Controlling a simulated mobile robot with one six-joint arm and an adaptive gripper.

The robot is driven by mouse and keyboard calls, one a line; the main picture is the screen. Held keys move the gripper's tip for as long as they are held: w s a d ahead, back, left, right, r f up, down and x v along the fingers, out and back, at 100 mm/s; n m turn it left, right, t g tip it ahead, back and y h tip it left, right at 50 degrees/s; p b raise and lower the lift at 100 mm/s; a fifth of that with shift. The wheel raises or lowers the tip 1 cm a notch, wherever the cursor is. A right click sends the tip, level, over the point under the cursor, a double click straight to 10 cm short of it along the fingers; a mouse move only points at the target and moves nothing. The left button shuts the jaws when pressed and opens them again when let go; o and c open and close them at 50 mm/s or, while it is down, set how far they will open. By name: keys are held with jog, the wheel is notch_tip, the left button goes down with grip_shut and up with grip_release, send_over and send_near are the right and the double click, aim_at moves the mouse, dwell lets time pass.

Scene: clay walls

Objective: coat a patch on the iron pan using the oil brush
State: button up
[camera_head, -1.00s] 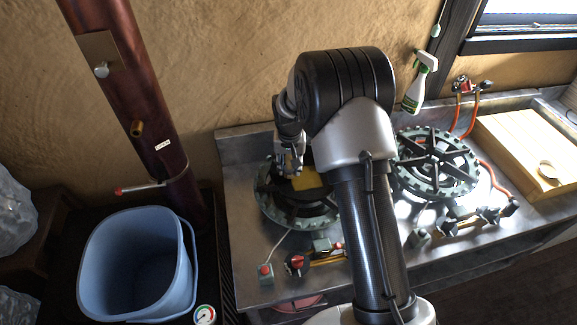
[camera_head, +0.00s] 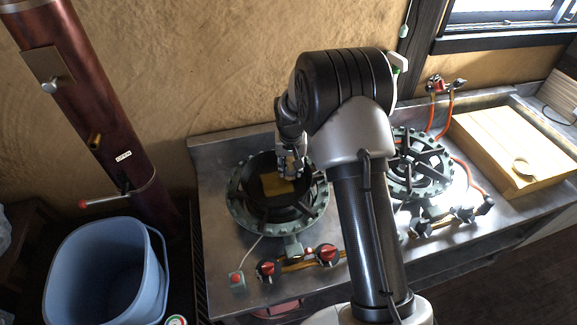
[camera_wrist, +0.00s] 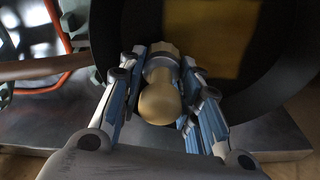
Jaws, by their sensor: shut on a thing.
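The black iron pan (camera_head: 262,207) sits on the left burner, with a yellowish square patch (camera_head: 276,185) on its inner bottom. The pan's dark wall (camera_wrist: 272,92) and the yellowish patch (camera_wrist: 213,30) also show in the wrist view. My gripper (camera_head: 291,170) is over the pan, at the upper right of the patch. In the wrist view my gripper (camera_wrist: 162,85) is shut on the oil brush (camera_wrist: 160,98), seen end-on as a rounded tan handle. The brush's bristles are hidden, so I cannot tell whether they touch the pan.
The right burner (camera_head: 418,160) is empty and partly behind my arm. A wooden box (camera_head: 515,150) stands on the right of the steel counter (camera_head: 215,150). A blue bucket (camera_head: 105,270) and a copper-coloured column (camera_head: 85,100) stand at the left. Red-knobbed valves (camera_head: 327,254) line the front.

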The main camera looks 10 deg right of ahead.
jog(key=shift+r+p, duration=2.45)
jog(key=shift+r, duration=1.65)
jog(key=shift+s+f, duration=0.1)
